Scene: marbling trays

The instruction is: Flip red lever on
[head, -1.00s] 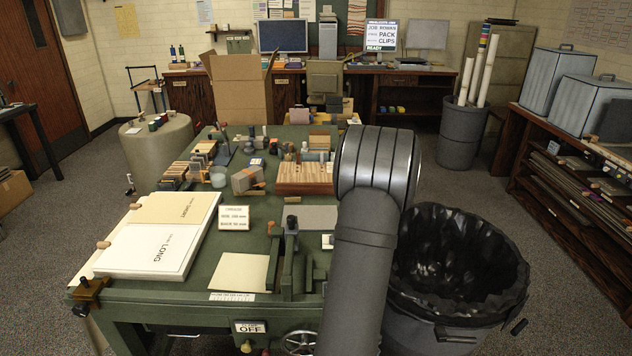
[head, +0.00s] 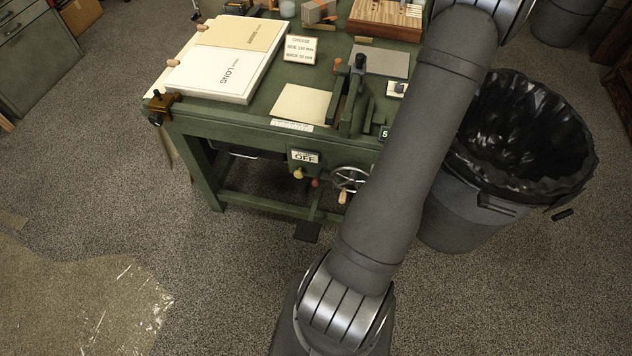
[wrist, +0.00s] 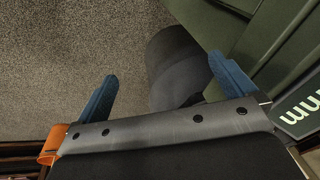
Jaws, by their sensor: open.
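A small red knob (head: 315,183), which looks like the red lever's end, shows under the front edge of the green bench. It sits just below and right of a sign reading OFF (head: 305,156). A yellow knob (head: 299,174) is beside it on the left. Which way the lever is set is too small to tell. My gripper (wrist: 162,67) is open, with two blue fingers wide apart and nothing between them. It looks down past a green bench edge toward the carpet. The lever is not visible in the wrist view, and my gripper is outside the head view.
A handwheel (head: 350,180) is right of the red knob. The green bench (head: 235,124) carries a white block, boards and a clamp fixture. A black-lined bin (head: 470,205) stands at the right, beside my arm.

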